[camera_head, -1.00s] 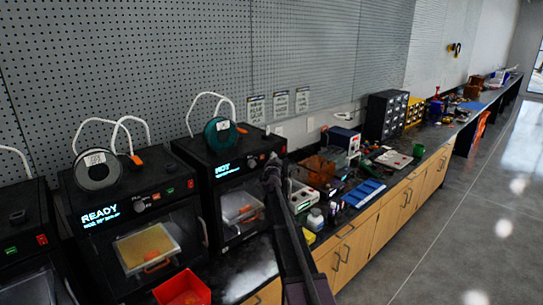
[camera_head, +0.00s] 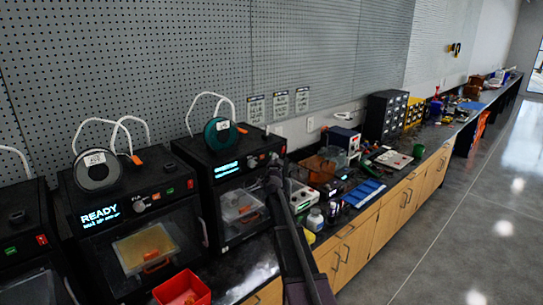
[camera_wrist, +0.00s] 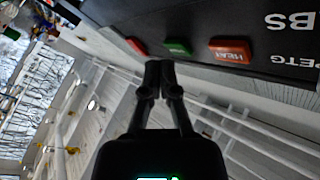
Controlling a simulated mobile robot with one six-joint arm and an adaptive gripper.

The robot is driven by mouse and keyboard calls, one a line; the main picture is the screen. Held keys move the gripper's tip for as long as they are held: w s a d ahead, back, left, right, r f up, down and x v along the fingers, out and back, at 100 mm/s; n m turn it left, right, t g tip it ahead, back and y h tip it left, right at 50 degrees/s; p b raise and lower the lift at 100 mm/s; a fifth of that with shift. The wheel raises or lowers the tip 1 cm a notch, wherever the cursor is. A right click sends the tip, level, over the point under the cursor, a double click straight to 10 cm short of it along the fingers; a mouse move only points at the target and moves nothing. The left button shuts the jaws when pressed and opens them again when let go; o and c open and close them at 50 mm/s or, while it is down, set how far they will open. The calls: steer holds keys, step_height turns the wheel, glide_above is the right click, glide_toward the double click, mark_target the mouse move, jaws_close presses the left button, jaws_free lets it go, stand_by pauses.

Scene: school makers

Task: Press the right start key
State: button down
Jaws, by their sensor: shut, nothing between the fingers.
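The right printer (camera_head: 222,160) is a black box with a lit panel (camera_head: 227,169) of small text lines, too small to read. In the wrist view, its panel shows upside down, with a green key (camera_wrist: 177,46), a plain red key (camera_wrist: 137,46) and a red key marked HEAT (camera_wrist: 230,50). My gripper (camera_head: 271,172) is in front of this printer's right side, partly hiding it. In the wrist view, my gripper (camera_wrist: 160,66) is shut and empty, its tips just below the green key in the picture; a small gap seems to separate them.
Another printer (camera_head: 125,215) showing READY stands to the left, with a further one (camera_head: 25,235) at the edge. A red bin (camera_head: 181,290) sits in front. Spools (camera_head: 219,134) stand on top. Bottles (camera_head: 315,219) and electronics crowd the counter right of my arm. The floor is open.

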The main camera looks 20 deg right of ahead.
steer(key=s+d, duration=0.2)
steer(key=s, duration=0.3)
steer(key=shift+s, duration=0.35)
stand_by(0.5)
stand_by(0.7)
steer(key=s+a+f+n+g+y, duration=0.45)
steer(key=s+a+f, duration=0.2)
steer(key=a, duration=0.45)
steer(key=s+a+f+n+g+y, duration=0.3)
steer(key=s+a+f+n+y, duration=0.3)
steer(key=a, duration=0.6)
steer(key=s+a+f+g, duration=0.1)
steer(key=s+f+g, duration=0.2)
steer(key=s, duration=0.5)
steer(key=s+a+f+n+g+h, duration=0.1)
steer(key=s+a+f+g, duration=0.1)
steer(key=s, duration=0.7)
steer(key=s+a+f+n+g+h, duration=0.1)
steer(key=s+a+f+g, duration=0.1)
steer(key=s+g, duration=0.3)
steer(key=s+f, duration=0.1)
steer(key=s, duration=0.3)
steer(key=shift+f, duration=0.4)
